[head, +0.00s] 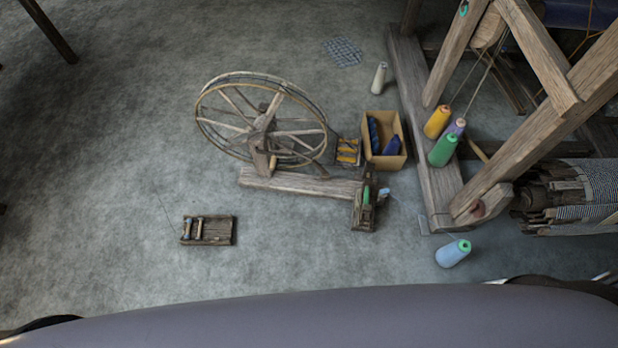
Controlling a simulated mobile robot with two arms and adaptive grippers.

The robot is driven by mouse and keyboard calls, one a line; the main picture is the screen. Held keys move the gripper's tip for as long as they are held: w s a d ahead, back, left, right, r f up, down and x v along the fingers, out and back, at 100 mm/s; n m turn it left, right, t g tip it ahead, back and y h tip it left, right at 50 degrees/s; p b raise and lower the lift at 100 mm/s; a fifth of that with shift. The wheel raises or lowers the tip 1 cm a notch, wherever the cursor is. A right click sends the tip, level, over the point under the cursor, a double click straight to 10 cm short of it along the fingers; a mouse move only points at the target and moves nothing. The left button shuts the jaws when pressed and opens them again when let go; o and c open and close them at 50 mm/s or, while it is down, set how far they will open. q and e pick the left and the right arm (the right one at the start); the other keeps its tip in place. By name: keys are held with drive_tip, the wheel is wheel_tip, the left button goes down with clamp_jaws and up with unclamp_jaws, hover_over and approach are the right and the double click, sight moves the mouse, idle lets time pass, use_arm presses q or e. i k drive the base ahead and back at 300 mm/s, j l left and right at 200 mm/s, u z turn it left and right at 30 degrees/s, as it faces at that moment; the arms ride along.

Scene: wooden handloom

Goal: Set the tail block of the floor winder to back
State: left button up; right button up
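The floor winder stands on the grey floor in the middle of the head view, with a large spoked wooden wheel (262,118) on a long wooden base beam (300,184). A small upright wooden block (363,212) stands at the right end of the beam, with a green piece and a light blue piece on it. I cannot tell for sure whether this is the tail block, nor which position it is set to. Neither of my grippers is in view.
A small wooden block with pegs (208,230) lies apart at front left. An open box (385,140) with dark blue spools is right of the wheel. The wooden loom frame (425,130) fills the right. Floor at left is clear.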

sight(366, 207)
drive_tip(key=z, duration=0.9)
